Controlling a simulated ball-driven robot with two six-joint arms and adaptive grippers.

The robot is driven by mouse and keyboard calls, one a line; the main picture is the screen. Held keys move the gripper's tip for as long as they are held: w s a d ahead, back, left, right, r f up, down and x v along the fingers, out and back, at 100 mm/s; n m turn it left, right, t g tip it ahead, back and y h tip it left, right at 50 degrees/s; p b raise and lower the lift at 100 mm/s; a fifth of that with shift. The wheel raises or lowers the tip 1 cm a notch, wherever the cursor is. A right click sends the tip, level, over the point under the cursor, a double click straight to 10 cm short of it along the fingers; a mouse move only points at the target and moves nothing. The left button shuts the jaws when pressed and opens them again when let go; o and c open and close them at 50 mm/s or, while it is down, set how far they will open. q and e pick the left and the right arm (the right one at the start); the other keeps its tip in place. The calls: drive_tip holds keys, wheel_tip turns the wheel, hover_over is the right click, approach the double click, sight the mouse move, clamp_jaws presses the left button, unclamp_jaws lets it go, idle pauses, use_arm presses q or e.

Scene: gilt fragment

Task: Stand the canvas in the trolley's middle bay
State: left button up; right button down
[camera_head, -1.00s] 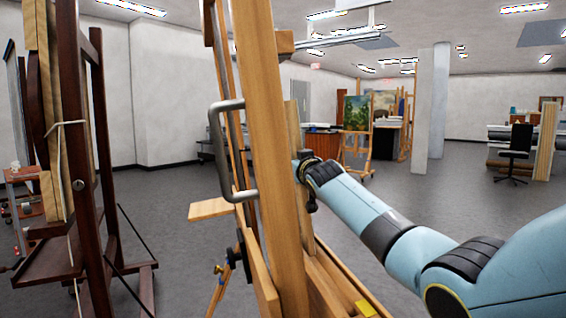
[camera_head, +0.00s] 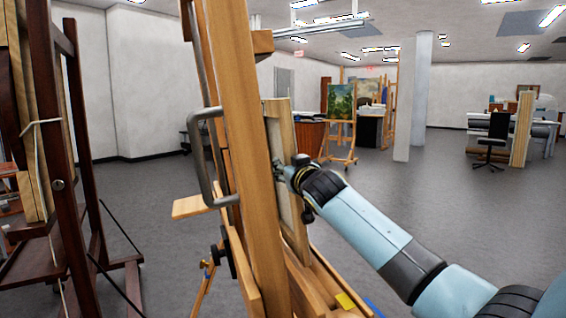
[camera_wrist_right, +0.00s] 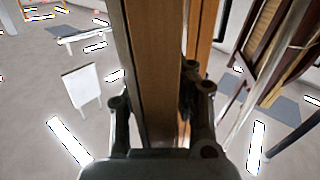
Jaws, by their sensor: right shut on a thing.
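The canvas (camera_head: 288,125) shows as a narrow, upright, pale wooden-edged panel, mostly hidden behind the tall post of a wooden easel (camera_head: 248,150) close in front of me. My right gripper (camera_head: 281,170) is at the canvas's right side, about halfway up, and its fingers are partly hidden. In the right wrist view a wooden bar (camera_wrist_right: 157,70) runs between the fingers of my right gripper (camera_wrist_right: 158,105), which is shut on it. I cannot tell whether the canvas touches the easel. I cannot make out the trolley or its middle bay for sure. My left gripper is not in view.
A metal handle (camera_head: 196,155) sticks out left of the easel post. A dark wooden easel (camera_head: 88,150) stands close at the left. A far easel holds a green painting (camera_head: 341,101). A pale column (camera_head: 413,95) and a dark chair (camera_head: 494,140) stand beyond open grey floor.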

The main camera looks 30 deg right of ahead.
drive_tip(key=shift+v, duration=0.85)
drive_tip(key=shift+s+a+r, duration=0.1)
drive_tip(key=shift+s, duration=0.2)
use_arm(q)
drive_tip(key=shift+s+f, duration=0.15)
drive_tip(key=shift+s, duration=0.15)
use_arm(e)
drive_tip(key=s+a+f, duration=0.3)
drive_tip(key=s+a, duration=0.1)
drive_tip(key=s, duration=0.4)
drive_tip(key=shift+s+a, duration=0.2)
drive_tip(key=shift+s, duration=0.2)
